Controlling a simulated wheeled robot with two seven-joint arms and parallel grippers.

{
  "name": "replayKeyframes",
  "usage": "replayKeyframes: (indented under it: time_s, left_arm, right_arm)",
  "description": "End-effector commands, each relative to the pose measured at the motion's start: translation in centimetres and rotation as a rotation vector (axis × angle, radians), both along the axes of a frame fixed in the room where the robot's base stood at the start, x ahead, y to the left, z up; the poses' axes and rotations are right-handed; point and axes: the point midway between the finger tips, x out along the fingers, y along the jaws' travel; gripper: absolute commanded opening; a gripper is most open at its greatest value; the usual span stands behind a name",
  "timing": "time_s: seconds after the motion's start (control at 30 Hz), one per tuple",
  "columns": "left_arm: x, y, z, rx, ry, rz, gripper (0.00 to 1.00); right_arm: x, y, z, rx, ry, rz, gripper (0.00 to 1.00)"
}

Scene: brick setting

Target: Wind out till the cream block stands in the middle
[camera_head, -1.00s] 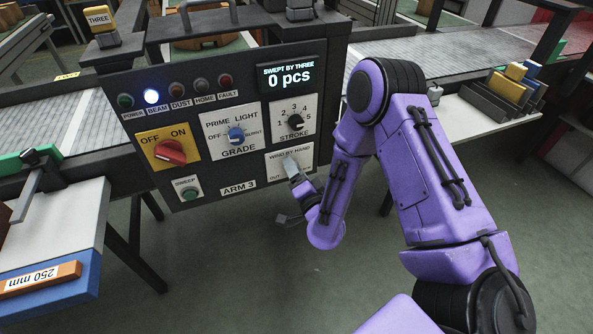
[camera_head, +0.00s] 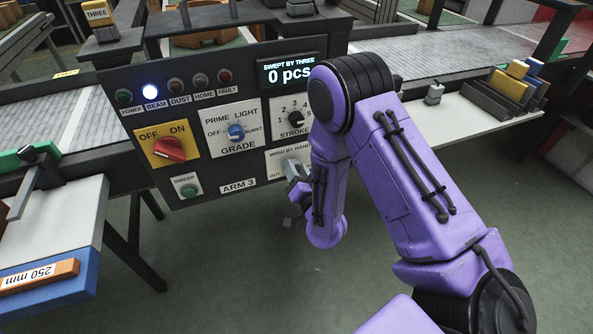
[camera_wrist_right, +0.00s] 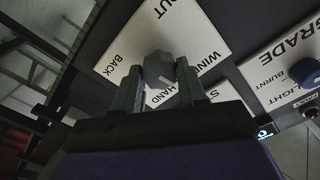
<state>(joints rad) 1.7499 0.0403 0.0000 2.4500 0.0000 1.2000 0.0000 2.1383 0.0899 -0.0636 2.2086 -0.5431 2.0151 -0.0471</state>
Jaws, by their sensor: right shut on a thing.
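The grey winding knob (camera_wrist_right: 160,70) sits on the white plate marked WIND BY HAND (camera_head: 275,160), low on the dark control panel. My right gripper (camera_wrist_right: 163,88) is shut on this knob, one finger on each side. In the head view my right gripper (camera_head: 297,178) and purple forearm cover the plate's right part. OUT and BACK can be read on the plate in the wrist view. My left gripper is not in view.
The panel (camera_head: 220,200) also carries an ON/OFF switch (camera_head: 168,150), a grade knob (camera_head: 236,131) and a stroke knob (camera_head: 296,119). The display (camera_head: 288,72) reads 0 pcs. The BEAM lamp (camera_head: 150,92) is lit. A conveyor (camera_head: 440,60) runs behind. The floor below the panel is clear.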

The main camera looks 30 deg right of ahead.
Motion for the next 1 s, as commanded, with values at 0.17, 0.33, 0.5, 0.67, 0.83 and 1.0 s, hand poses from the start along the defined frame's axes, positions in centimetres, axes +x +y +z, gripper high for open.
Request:
replayKeyframes:
  time_s: [0.17, 0.33, 0.5, 0.67, 0.83, 1.0]
  left_arm:
    - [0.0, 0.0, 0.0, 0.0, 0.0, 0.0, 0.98]
    - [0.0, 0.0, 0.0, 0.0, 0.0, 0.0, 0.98]
    - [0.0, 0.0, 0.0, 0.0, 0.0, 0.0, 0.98]
    - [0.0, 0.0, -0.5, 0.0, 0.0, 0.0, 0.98]
    - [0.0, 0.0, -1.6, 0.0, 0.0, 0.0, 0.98]
    - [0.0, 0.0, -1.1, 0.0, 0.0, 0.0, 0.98]
  right_arm:
    - [0.0, 0.0, 0.0, 0.002, 0.0, 0.001, 0.48]
    - [0.0, 0.0, 0.0, 0.003, 0.0, 0.001, 0.67]
    - [-0.1, 0.0, 0.0, 0.004, 0.0, 0.001, 0.67]
    - [-1.9, 0.6, -0.3, 0.003, 0.003, 0.004, 0.67]
    - [-6.0, 1.6, -0.4, 0.001, 0.004, 0.006, 0.67]
    - [-9.1, 2.3, 0.1, 0.001, 0.003, 0.004, 0.67]
